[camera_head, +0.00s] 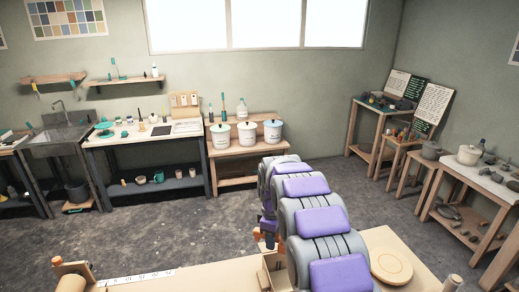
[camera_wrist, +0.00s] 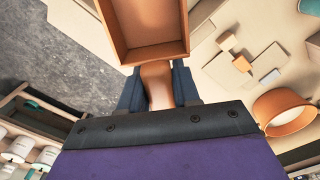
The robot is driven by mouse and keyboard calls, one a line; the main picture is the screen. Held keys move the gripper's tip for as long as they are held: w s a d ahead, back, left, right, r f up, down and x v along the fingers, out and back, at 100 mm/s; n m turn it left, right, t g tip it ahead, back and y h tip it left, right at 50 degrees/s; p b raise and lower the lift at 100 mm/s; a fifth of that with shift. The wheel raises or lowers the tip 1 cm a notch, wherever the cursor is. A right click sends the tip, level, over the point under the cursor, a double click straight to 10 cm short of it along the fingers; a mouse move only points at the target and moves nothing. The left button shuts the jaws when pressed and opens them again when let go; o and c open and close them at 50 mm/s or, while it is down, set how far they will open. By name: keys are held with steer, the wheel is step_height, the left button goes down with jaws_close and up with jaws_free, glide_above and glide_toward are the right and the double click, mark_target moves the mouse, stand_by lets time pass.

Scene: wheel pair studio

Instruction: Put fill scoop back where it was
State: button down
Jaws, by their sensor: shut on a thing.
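The fill scoop (camera_wrist: 150,50) is an open, box-shaped brown scoop with a short handle, seen at the top of the wrist view. My gripper (camera_wrist: 158,86) is shut on its handle, with one dark finger on each side. The scoop's hollow faces the wrist camera, and its far end is cut off by the frame. In the head view my arm covers much of the middle, and I cannot clearly make out the scoop there. The beige workbench (camera_head: 215,277) runs along the bottom of the head view.
A round wooden disc (camera_head: 391,265) lies on the workbench at right. An orange-brown ring-shaped vessel (camera_wrist: 284,112) shows at right in the wrist view. White lidded buckets (camera_head: 247,134) stand on a wooden shelf against the back wall. Grey floor (camera_head: 180,235) lies open between.

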steer(key=shift+s+d+m, duration=0.2)
steer(key=shift+s+m, duration=0.15)
steer(key=shift+m, duration=0.15)
steer(key=s+d+f+m, duration=0.3)
steer(key=s+d+m, duration=0.3)
steer(key=s+m, duration=0.3)
steer(key=shift+s+m, duration=0.2)
steer(key=shift+m, duration=1.3)
